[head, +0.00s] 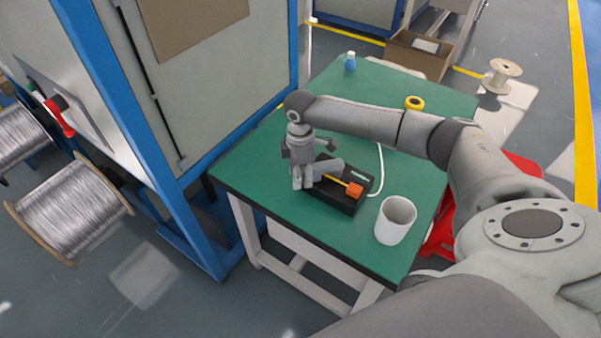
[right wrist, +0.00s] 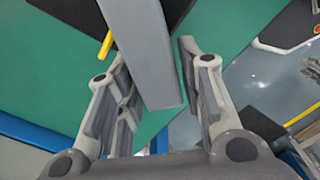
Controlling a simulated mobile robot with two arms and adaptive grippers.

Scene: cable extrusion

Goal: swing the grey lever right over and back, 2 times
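The grey lever (head: 327,168) is a thick bar on a black box (head: 336,201) on the green table. My right gripper (head: 303,180) is at the lever's left end in the head view. In the right wrist view the lever (right wrist: 146,58) reaches in between the two spread fingers. A gap shows at the right finger; the left finger is close beside the lever, and I cannot tell whether it touches. A yellow rod (head: 341,181) with an orange block (head: 354,190) lies across the box. My left gripper is not in view.
A white cup (head: 394,222) stands right of the box, near the table's front edge. A white cable (head: 381,165) runs behind the box. A blue-framed machine (head: 220,70) stands at the left.

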